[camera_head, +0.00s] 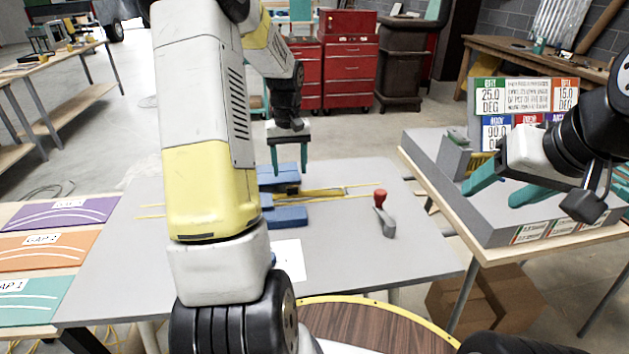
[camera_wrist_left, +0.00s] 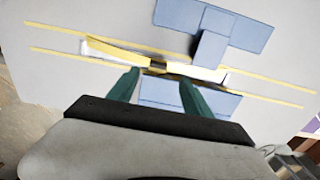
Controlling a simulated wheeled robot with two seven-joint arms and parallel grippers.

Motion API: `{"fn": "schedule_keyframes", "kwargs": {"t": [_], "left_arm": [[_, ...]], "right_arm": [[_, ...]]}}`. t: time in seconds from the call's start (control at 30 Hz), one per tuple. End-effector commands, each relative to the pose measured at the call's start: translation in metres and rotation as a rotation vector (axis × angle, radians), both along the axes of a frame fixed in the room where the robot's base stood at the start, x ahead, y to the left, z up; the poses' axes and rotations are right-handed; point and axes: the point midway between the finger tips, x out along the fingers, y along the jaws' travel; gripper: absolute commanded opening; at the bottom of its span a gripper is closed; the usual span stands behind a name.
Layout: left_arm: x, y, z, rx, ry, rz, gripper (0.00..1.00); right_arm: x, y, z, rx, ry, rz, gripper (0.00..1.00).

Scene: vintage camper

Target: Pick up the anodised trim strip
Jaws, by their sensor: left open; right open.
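The anodised trim strip looks like the thin gold strip (camera_head: 322,193) lying on the grey table beside blue blocks. In the left wrist view the gold strip (camera_wrist_left: 120,53) runs across the picture with a dark band near its middle. My left gripper (camera_head: 289,170) is open, pointing down above the strip and blocks. In the left wrist view its fingertips (camera_wrist_left: 160,76) appear on either side of the dark band; it holds nothing. My right gripper (camera_head: 487,197) is open and empty at the right, over the grey side bench. My left arm hides part of the table.
Blue blocks (camera_head: 290,217) sit close to the strip, and they show in the left wrist view (camera_wrist_left: 232,27). A red-knobbed lever (camera_head: 383,212) stands to the right on the grey table (camera_head: 420,252). Coloured gap panels (camera_head: 40,252) lie left; angle signs (camera_head: 525,97) stand right.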

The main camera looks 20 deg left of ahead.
Motion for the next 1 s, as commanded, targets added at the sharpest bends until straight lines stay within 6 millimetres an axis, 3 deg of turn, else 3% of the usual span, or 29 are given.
{"fn": "schedule_keyframes", "kwargs": {"t": [0.4, 0.73, 1.0], "left_arm": [[0.004, -0.004, -0.056, -0.001, 0.003, -0.001, 0.58], [0.004, -0.004, -0.064, -0.001, 0.000, -0.002, 0.58], [0.004, -0.004, -0.063, -0.001, 0.000, -0.002, 0.07]], "right_arm": [[0.000, 0.000, 0.000, 0.000, 0.000, 0.000, 0.60], [0.000, 0.000, 0.000, 0.000, 0.000, 0.000, 0.60], [0.000, 0.000, 0.000, 0.000, 0.000, 0.000, 0.60]]}}
